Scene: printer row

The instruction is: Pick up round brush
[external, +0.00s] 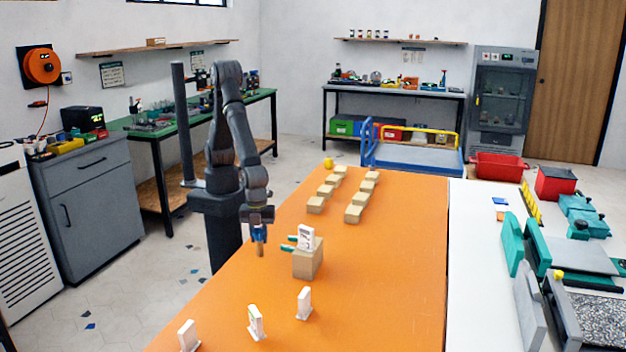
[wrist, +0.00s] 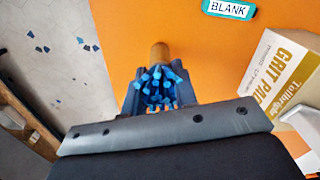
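The round brush has blue bristles and a tan wooden handle. In the wrist view the bristles (wrist: 160,88) lie between the two dark fingers of my gripper (wrist: 160,92), and the handle end shows beyond them. In the external view my gripper (external: 258,216) points down by the left edge of the orange table, with the brush (external: 260,250) below it, handle downward. The fingers appear closed against the brush's sides. I cannot tell whether the handle end touches the table.
A cardboard box (external: 307,264) stands close to the right, with a white card on top; its printed side (wrist: 285,85) shows in the wrist view. A teal-edged BLANK label (wrist: 229,9) is nearby. Several white cards stand in front, and several tan blocks behind.

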